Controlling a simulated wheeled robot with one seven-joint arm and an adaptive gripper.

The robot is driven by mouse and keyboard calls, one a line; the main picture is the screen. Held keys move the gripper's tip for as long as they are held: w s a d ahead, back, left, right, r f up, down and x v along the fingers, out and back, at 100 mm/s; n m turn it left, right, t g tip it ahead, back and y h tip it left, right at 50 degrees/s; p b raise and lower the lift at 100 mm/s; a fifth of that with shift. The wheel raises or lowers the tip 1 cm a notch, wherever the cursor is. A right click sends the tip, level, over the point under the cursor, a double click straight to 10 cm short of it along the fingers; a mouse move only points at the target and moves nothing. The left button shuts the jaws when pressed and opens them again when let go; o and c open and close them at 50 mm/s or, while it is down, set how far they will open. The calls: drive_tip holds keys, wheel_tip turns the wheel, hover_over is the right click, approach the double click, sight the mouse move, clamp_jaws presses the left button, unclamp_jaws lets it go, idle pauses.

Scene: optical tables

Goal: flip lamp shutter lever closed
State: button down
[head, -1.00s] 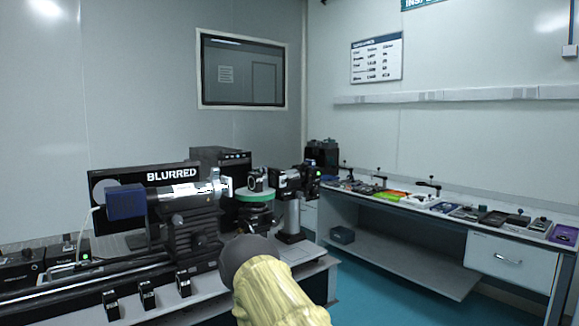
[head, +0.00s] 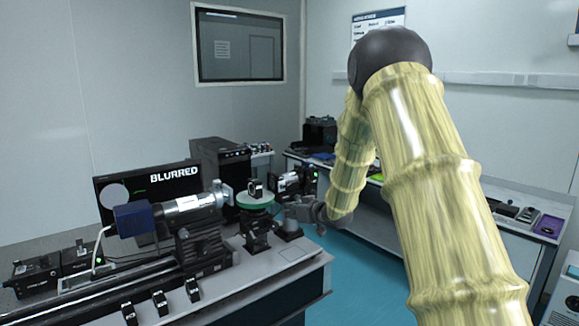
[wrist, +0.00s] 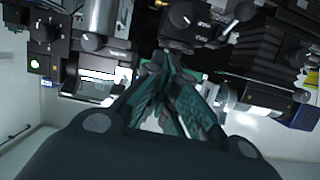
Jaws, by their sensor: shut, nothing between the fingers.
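The likely lamp is the black housing (head: 287,183) on a post at the right end of the optical rail in the head view, with a small green light. I cannot make out its shutter lever or which way it stands.
A round green stage (head: 254,201) with a black mount stands left of the housing. A blue camera with a lens barrel (head: 187,206) sits further left. A monitor (head: 148,190) reads "BLURRED". A side bench (head: 367,222) stands behind my arm. Teal floor (head: 365,270) is open between the tables.

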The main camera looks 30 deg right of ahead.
drive_tip(key=d+r+p, duration=0.1)
drive_tip(key=d+r, duration=0.2)
drive_tip(key=r, duration=0.4)
drive_tip(key=d+r+t, duration=0.1)
drive_tip(key=d+r, duration=0.2)
drive_tip(key=r, duration=0.4)
drive_tip(key=shift+w+n+p, duration=0.3)
drive_tip(key=shift+n+p, duration=0.1)
drive_tip(key=shift+r, duration=0.1)
drive_tip(key=p, duration=0.4)
hover_over(287, 185)
drive_tip(key=x, duration=0.2)
drive_tip(key=shift+s+d+f, duration=0.15)
drive_tip(key=shift+d+f, duration=0.35)
drive_tip(key=shift+f, duration=0.3)
drive_tip(key=shift+s+f+p, duration=0.5)
drive_tip(key=shift+f, duration=0.35)
drive_tip(key=shift+s+f+p, duration=0.45)
drive_tip(key=shift+s+f, duration=0.05)
drive_tip(key=shift+f, duration=0.35)
